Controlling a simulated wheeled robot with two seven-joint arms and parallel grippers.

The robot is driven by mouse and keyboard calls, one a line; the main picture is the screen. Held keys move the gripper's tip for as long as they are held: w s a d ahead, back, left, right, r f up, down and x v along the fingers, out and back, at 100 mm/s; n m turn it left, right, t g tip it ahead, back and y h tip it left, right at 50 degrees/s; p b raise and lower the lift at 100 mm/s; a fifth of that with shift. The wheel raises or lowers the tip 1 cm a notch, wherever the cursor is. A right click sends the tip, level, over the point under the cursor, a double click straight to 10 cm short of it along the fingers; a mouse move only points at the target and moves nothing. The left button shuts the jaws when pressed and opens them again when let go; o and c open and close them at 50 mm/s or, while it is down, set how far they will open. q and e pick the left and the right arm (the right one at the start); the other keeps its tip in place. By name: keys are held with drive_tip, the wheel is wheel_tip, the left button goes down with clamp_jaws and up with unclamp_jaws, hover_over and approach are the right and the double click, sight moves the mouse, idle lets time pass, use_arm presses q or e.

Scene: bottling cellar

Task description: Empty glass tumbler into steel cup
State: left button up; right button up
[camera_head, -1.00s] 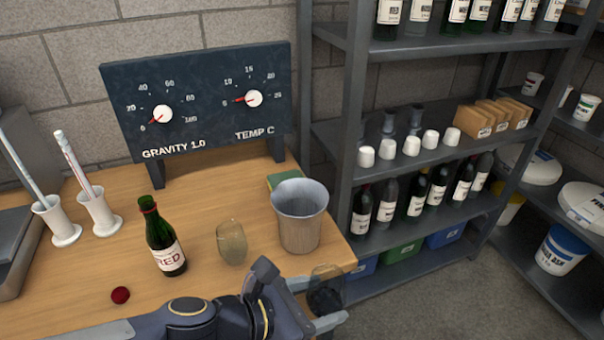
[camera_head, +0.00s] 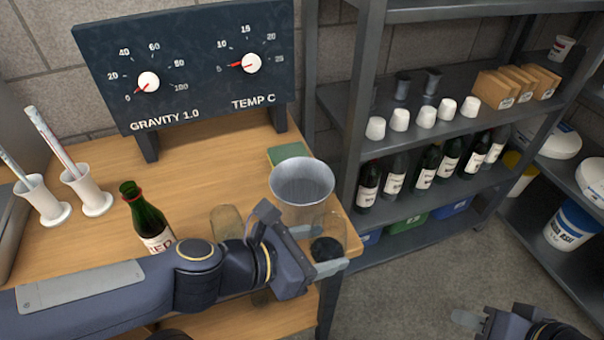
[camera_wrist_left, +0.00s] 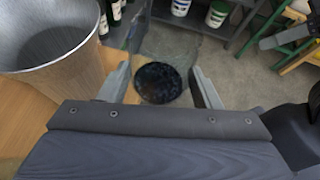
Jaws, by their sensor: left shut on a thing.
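The steel cup (camera_head: 300,186) stands upright on the table near its right edge. In the left wrist view its wide mouth and side (camera_wrist_left: 62,50) fill the upper left. My left gripper (camera_head: 318,251) is shut on the clear glass tumbler (camera_head: 331,228), just right of and in front of the cup. The tumbler looks about upright, with dark contents low inside; these show as a dark disc between the fingers in the left wrist view (camera_wrist_left: 158,83). My right gripper (camera_head: 478,322) is partly in view at the bottom right, its jaw opening unclear.
A green-topped block (camera_head: 286,154) lies behind the cup. A gauge board (camera_head: 190,75) stands at the back. Shelves (camera_head: 440,190) with bottles are to the right.

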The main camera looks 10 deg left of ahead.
use_arm(q)
drive_tip(key=shift+w+a+r+n+p, duration=0.15)
drive_tip(key=shift+w+r+n+p, duration=0.1)
drive_tip(key=shift+r+n+p, duration=0.25)
drive_tip(key=w+a+r+n+g+h+p, duration=0.2)
drive_tip(key=r+n+g+h+p, duration=0.3)
drive_tip(key=r+n+p, duration=0.3)
drive_tip(key=shift+w+a+r+g+h+p, duration=0.35)
drive_tip(key=shift+w+g+p, duration=0.4)
drive_tip(key=shift+p, duration=1.45)
drive_tip(key=shift+w+a+r+n, duration=0.15)
drive_tip(key=shift+w+n, duration=0.2)
drive_tip(key=shift+n, duration=0.05)
